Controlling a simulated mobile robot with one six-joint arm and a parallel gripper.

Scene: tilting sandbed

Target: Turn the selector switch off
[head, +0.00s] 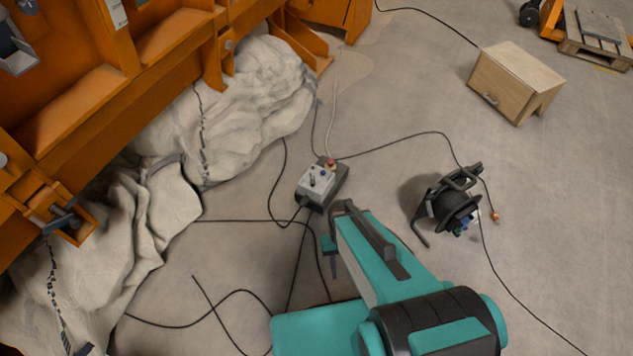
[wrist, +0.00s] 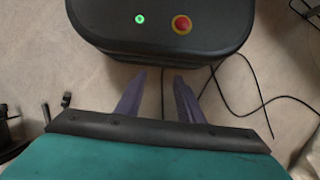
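A small control box (head: 340,190) with a light grey top panel lies on the floor in the middle of the head view. A dark selector switch (head: 312,180) stands on the panel, beside a blue button (head: 323,173) and a red button (head: 331,163). The switch's exact setting is too small to read. My gripper (head: 333,268) hangs below the box in the picture, apart from it. In the wrist view my gripper (wrist: 159,75) shows two dark purple fingers spread apart with nothing between them. The selector switch is not recognisable in that view.
The wrist view shows a dark rounded body (wrist: 160,42) with a green light and red button, perhaps mine. Cables (head: 283,190) cross the floor around the box. White sacks (head: 240,110) lie left. A black device (head: 452,208) and wooden cabinet (head: 515,80) stand right.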

